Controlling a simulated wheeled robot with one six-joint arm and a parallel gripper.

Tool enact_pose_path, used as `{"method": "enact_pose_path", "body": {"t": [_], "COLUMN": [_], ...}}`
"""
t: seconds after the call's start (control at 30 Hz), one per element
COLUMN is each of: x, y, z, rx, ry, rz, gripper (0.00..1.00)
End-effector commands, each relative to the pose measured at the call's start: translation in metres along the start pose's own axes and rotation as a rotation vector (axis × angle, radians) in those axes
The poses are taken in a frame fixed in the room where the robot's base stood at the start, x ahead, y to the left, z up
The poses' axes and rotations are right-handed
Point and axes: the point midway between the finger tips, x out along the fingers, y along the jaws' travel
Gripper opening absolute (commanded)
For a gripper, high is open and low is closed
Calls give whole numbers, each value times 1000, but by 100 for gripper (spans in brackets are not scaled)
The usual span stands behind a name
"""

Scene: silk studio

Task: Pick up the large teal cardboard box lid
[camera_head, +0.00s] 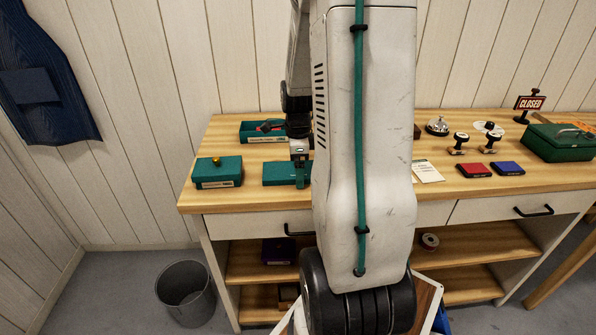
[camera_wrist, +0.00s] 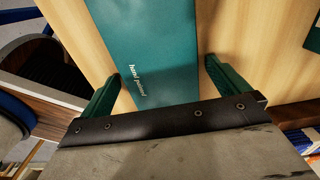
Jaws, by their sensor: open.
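A flat teal cardboard lid (camera_head: 279,174) lies on the wooden table near its front edge, left of my arm. My arm hides its right part. In the wrist view the teal lid (camera_wrist: 150,35), lettered "hand painted", runs between the two green fingers of my gripper (camera_wrist: 163,70). The fingers are apart, one on each side of it; I cannot tell whether they touch it. In the head view my gripper (camera_head: 301,172) is over the lid's right part, pointing down.
A teal box with a gold knob (camera_head: 217,172) stands to the left. An open teal box (camera_head: 262,131) with things inside is behind. Stamps, red (camera_head: 473,170) and blue (camera_head: 506,168) ink pads, a bell (camera_head: 437,126) and a green case (camera_head: 560,143) are right of my arm.

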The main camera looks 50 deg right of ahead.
Motion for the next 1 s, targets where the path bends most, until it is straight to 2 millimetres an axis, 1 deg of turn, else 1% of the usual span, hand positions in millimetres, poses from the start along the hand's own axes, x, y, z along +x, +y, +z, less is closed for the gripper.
{"method": "enact_pose_path", "body": {"t": [0.03, 0.07, 0.1, 0.2, 0.47, 0.63, 0.77, 0.93, 1.0], "x": [0, 0, 0, 0, -1, -5, -16, -38, -38], "y": [0, 0, 0, 0, 0, -1, -1, -1, 8], "z": [0, 0, 0, 0, 0, 0, 0, 1, 0], "rx": [0, 0, 0, 0, 0, -1, -1, -1, 2], "ry": [0, 0, 0, 0, 0, 0, 0, 0, 0], "rz": [0, 0, 0, 0, -1, -2, -4, -5, -1], "gripper": [100, 94, 83, 58, 58, 58, 58, 58, 58]}}
